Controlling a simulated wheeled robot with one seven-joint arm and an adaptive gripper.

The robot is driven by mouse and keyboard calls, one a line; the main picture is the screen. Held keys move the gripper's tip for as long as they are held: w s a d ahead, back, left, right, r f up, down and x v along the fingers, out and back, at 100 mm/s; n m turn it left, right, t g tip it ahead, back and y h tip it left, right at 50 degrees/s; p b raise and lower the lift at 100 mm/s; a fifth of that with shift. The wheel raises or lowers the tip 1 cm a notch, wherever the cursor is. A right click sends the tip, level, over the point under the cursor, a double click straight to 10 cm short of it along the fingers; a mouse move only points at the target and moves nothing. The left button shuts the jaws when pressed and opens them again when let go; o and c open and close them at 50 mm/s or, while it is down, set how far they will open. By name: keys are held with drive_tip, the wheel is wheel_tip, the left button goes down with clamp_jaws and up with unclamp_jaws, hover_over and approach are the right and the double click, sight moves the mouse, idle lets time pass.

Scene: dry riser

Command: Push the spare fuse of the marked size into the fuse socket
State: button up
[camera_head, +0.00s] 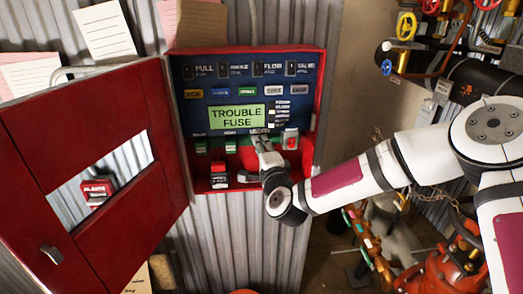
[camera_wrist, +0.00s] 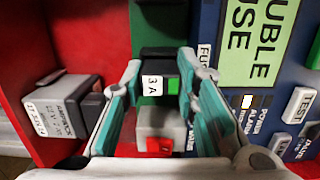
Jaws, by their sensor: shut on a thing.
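My gripper (camera_wrist: 158,68) reaches into the red box; in the head view its tips (camera_head: 262,145) are just below the display. In the wrist view its two teal-padded fingers are shut on a small dark fuse (camera_wrist: 152,86) with a white "3 A" label and a green patch. In the head view my fingers largely hide it. The fuse socket cannot be made out clearly behind the fuse and fingers, so how deep the fuse sits cannot be told. The display (camera_head: 238,116) reads "TROUBLE FUSE".
A grey block with a red face (camera_head: 290,139) is close right of my fingers. A red-and-black block (camera_head: 219,175) and a labelled grey block (camera_wrist: 65,105) are low in the box. The open red door (camera_head: 95,200) fills the left. Pipes and valves (camera_head: 405,27) stand right.

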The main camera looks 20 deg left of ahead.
drive_tip(key=shift+w+a+b, duration=0.35)
drive_tip(key=shift+w, duration=0.25)
drive_tip(key=o, duration=1.1)
drive_tip(key=v, duration=1.2)
drive_tip(key=shift+f, duration=0.1)
drive_tip(key=shift+c, duration=0.3)
